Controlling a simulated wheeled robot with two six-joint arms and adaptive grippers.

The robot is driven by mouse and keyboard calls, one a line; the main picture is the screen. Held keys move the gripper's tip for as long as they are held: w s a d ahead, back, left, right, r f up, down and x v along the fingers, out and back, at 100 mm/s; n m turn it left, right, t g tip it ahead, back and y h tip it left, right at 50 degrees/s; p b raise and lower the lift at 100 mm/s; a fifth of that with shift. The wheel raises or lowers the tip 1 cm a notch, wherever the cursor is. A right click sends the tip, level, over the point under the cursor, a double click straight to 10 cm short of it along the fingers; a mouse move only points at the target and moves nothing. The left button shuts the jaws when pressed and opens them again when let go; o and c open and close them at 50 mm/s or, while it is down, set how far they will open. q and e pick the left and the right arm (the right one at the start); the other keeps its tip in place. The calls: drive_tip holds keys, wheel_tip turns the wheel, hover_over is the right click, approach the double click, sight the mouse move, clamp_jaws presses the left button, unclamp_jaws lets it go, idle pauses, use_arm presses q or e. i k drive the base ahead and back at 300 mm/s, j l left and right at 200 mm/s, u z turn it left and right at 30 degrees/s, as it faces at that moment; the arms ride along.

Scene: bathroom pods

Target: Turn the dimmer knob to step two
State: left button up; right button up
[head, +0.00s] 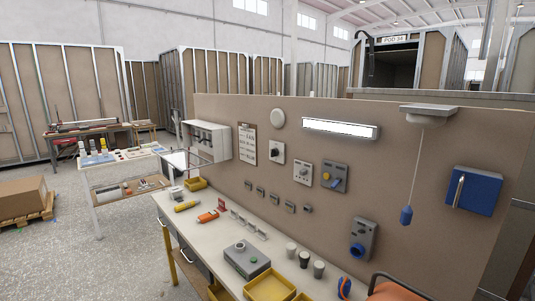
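Several controls are mounted on the brown panel (240,140) behind the bench. One pale plate (277,158) carries a dark round knob (278,152). To its right, a second pale plate (302,179) has a small grey dial (303,171) with marks around it. A grey plate with a yellow rotary handle (326,176) is right of that. The frame does not clearly show which of these is the dimmer knob, and step markings are too small to read. Neither of my grippers is in view.
A blue pull (406,215) hangs on a cord in front of the panel. A lit lamp (340,129) is above the controls.

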sight(274, 152)
drive_tip(key=i+j, duration=0.15)
drive_tip(key=j, duration=0.15)
drive_tip(key=i+j+z, duration=0.1)
drive_tip(key=j, duration=0.25)
drive_tip(key=i+j, duration=0.25)
drive_tip(key=i+j+z, duration=0.1)
drive_tip(key=j, duration=0.3)
